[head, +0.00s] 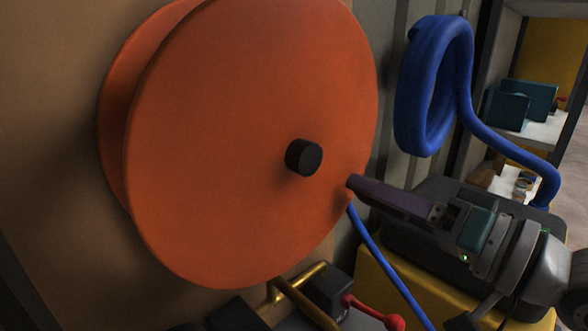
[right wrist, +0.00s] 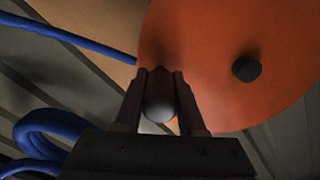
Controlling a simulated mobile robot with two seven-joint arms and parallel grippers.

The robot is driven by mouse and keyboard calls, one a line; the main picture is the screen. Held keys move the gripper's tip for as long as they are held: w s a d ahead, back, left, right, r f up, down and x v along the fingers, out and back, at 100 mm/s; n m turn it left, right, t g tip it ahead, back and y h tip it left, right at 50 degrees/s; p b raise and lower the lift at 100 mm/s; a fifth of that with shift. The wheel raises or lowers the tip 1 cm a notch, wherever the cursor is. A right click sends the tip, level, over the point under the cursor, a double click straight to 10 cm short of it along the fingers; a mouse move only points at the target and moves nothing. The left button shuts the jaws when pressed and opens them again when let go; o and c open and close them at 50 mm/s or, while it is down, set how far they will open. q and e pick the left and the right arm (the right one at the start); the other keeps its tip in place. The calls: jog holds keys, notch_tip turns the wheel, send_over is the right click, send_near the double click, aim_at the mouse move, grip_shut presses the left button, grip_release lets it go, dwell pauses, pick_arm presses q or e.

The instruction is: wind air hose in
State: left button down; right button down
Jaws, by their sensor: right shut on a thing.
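A large orange hose reel (head: 230,130) with a black hub (head: 304,157) fills the left and middle of the head view. A thin blue air hose (head: 375,245) runs from behind the reel's lower right edge down to the bottom of the view. My right gripper (head: 352,186) is at the reel's right edge. In the right wrist view, my right gripper (right wrist: 159,80) is shut on a grey, rounded handle (right wrist: 158,105) in front of the orange reel face (right wrist: 215,55). In the head view the fingers hide this handle. My left gripper is not in view.
A thick blue hose coil (head: 405,110) hangs on the wall at the right, its end running down right. Below the reel are a brass pipe (head: 300,300) and a red lever (head: 372,310). A shelf with teal boxes (head: 520,103) stands far right.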

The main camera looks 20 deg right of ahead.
aim_at(236, 263)
jog(key=a+f+m, duration=0.1)
jog(key=a+m, duration=0.1)
jog(key=s+a+f+m+b, duration=0.1)
jog(key=f+m, duration=0.1)
jog(key=m, duration=0.1)
jog(key=s+a+f+m, duration=0.1)
jog(key=a+m, duration=0.1)
jog(key=shift+s+a+f+b, duration=0.15)
jog(key=shift+a+f+b, duration=0.05)
jog(key=shift+a+b, duration=0.15)
jog(key=s+a+m, duration=0.1)
jog(key=a+m, duration=0.1)
jog(key=s+a+m, duration=0.1)
jog(key=a+m, duration=0.1)
jog(key=m, duration=0.1)
jog(key=a+m, duration=0.2)
jog(key=shift+s+a+r, duration=0.2)
jog(key=shift+s+a, duration=0.05)
jog(key=shift+s, duration=0.15)
jog(key=a+m, duration=0.1)
jog(key=s+a+r+m+p, duration=0.1)
jog(key=m, duration=0.1)
jog(key=shift+a+r, duration=0.15)
jog(key=shift+s+a+r+m, duration=0.2)
jog(key=shift+a+r+m, duration=0.3)
jog(key=shift+m, duration=0.4)
jog(key=shift+a, duration=0.1)
jog(key=c, duration=0.5)
grip_release()
